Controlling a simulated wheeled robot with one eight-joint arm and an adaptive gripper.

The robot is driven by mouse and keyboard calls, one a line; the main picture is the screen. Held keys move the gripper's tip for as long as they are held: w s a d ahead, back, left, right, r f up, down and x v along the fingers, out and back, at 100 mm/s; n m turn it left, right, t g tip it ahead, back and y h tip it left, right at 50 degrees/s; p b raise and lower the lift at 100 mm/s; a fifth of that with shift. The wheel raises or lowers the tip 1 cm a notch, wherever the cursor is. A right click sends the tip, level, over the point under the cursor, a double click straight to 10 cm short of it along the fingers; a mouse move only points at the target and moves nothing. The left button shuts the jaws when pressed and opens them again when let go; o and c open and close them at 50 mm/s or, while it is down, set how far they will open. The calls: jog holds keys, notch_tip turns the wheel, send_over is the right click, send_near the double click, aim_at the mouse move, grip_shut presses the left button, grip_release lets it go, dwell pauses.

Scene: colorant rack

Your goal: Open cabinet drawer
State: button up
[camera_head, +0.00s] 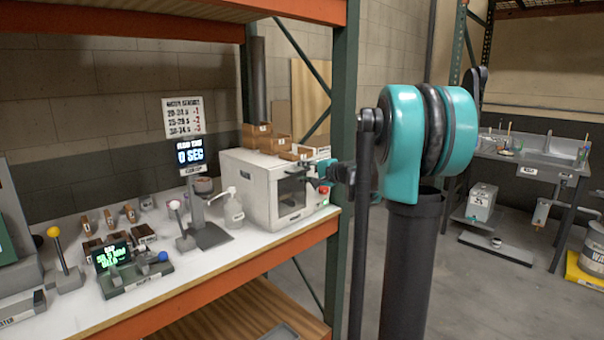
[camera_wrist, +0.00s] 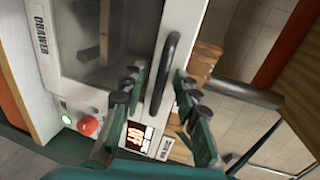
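The white cabinet (camera_head: 258,210) stands on the shelf's white top, with a dark glass window in its front. In the wrist view the white front (camera_wrist: 48,75) carries the label DRAWER, and the drawer looks shut. A long black handle (camera_wrist: 167,68) stands off its front. My gripper (camera_wrist: 157,80) is open, with one finger on each side of the handle in that view. I cannot tell whether the fingers touch the handle. In the head view my gripper (camera_head: 324,180) is small, close to the cabinet's front right side, and partly blends with the handle.
A green light (camera_wrist: 66,120) and a red button (camera_wrist: 88,125) sit beside the window. Brown boxes (camera_head: 265,140) lie on top of the cabinet. A white pump bottle (camera_head: 233,211) stands to its left. A green rack post (camera_head: 345,130) rises close behind my gripper.

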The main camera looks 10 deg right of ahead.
grip_shut()
dwell(0.6)
jog(key=f+v, duration=0.2)
jog(key=v, duration=0.7)
jog(key=f+v, duration=0.1)
jog(key=v, duration=0.8)
jog(key=shift+s+d+f, duration=0.2)
jog(key=shift+s+f, duration=0.2)
grip_release()
